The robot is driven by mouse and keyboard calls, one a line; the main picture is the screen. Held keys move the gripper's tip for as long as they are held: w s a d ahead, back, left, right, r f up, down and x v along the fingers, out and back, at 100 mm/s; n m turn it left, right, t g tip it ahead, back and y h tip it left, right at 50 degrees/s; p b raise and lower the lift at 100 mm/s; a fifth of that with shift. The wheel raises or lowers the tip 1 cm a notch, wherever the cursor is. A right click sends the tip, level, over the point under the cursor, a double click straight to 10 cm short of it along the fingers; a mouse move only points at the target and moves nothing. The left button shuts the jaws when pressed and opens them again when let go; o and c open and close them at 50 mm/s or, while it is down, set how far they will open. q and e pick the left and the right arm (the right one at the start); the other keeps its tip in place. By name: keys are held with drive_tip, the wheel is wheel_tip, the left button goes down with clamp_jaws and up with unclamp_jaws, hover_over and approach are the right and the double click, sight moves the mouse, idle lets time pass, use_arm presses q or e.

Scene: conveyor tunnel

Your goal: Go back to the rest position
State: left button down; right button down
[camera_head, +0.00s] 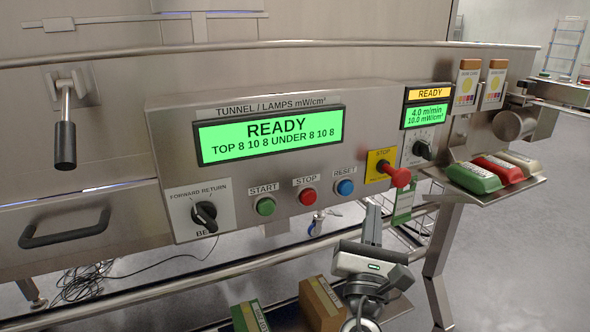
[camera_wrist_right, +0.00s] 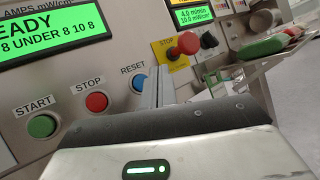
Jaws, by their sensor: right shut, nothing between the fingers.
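My right gripper (camera_head: 373,222) is in front of the control panel (camera_head: 170,130), below the red stop knob (camera_head: 396,175) and to the right of the blue reset button (camera_head: 345,187). Its fingers are shut with nothing between them. In the right wrist view the closed fingers (camera_wrist_right: 160,88) point up, with the blue button (camera_wrist_right: 138,83) just left of them in the picture. I cannot tell the exact gap to the panel. My left gripper is not in view.
A shelf (camera_head: 500,190) at the right holds green, red and beige items. Boxes (camera_head: 322,303) stand low near my right arm. A black handle (camera_head: 64,229) and a lever (camera_head: 65,140) stick out at the left. Open floor (camera_head: 545,265) shows at the right.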

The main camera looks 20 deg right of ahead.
drive_tip(key=s+a+f+m+g+y+p, duration=0.2)
drive_tip(key=s+a+f+m+g+y, duration=0.1)
drive_tip(key=f+m+y, duration=0.4)
drive_tip(key=s+a+f+m+g+y+p, duration=0.25)
drive_tip(key=f+m, duration=0.35)
drive_tip(key=f, duration=0.3)
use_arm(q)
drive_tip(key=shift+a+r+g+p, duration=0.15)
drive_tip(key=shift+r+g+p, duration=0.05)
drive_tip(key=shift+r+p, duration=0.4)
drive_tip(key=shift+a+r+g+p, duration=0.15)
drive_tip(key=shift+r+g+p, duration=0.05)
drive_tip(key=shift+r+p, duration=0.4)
use_arm(e)
drive_tip(key=s+a+f+m+g+y, duration=0.2)
drive_tip(key=s+a+m+g+y, duration=0.1)
drive_tip(key=s+a+m+y, duration=0.4)
drive_tip(key=s+a+m, duration=0.2)
drive_tip(key=s+m, duration=0.1)
drive_tip(key=m, duration=0.1)
drive_tip(key=shift+s+a+f+m, duration=0.3)
drive_tip(key=shift+a+m, duration=0.1)
drive_tip(key=shift+g, duration=0.25)
